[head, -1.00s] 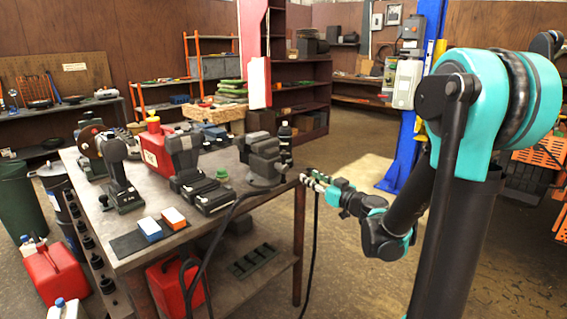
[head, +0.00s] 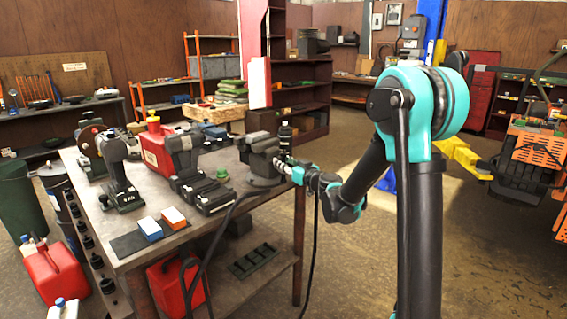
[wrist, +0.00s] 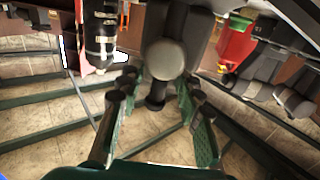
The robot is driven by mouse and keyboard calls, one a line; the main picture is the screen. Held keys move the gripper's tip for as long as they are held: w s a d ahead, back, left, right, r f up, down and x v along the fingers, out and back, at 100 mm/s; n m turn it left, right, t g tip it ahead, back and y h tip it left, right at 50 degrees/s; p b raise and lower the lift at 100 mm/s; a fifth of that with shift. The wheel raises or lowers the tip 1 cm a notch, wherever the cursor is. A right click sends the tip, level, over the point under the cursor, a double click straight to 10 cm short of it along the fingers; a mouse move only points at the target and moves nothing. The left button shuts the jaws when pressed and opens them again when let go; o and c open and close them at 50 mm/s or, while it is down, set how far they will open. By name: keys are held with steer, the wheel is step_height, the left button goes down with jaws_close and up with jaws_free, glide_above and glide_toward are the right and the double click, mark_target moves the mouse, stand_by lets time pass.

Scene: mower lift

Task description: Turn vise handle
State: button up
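The dark grey vise (head: 262,152) sits at the right corner of the workbench. In the wrist view, the round end of its screw (wrist: 166,60) faces me. The vise handle (wrist: 155,100) is a dark bar with a knob hanging below the screw end. My gripper (wrist: 155,84) is open, with one green finger on each side of the handle's lower end. I cannot tell whether either finger touches it. In the head view, my gripper (head: 284,167) is at the vise's right side, and its fingers are small and partly lost against the vise.
The workbench (head: 215,227) carries a red can (head: 154,151), dark power tools (head: 192,172) and blue and orange boxes (head: 162,225). A dark bottle (head: 285,135) stands behind the vise. A black cable (head: 316,250) hangs near the bench's right edge. The floor right of the bench is open.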

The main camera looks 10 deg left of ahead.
steer(key=shift+w+a, duration=0.2)
steer(key=shift+w, duration=0.05)
steer(key=shift+c, duration=0.6)
jaws_close()
